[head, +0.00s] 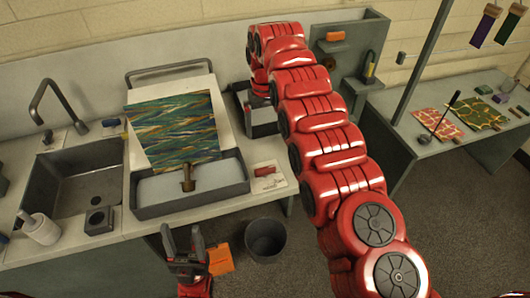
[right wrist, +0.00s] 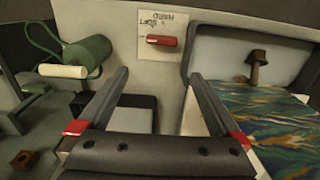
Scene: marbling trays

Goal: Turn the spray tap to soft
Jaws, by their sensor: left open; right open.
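The spray tap is a red lever (right wrist: 162,40) on a white plate (right wrist: 185,20) marked with soft and hard labels, which appear upside down in the right wrist view. The lever lies crosswise there. In the head view the red lever (head: 265,171) sits on its plate right of the grey tray. My right gripper (right wrist: 158,76) is open, its two fingers apart with nothing between them; the lever shows beyond the fingertips, apart from them. My left gripper (head: 183,230) is open and empty in front of the counter.
A grey tray (head: 245,187) with a brass nozzle (head: 188,178) and a marbled sheet (head: 172,128) stand left of the tap. A sink (head: 75,190) is further left. A dark bucket (head: 266,240) and an orange item (head: 221,260) are below the counter edge.

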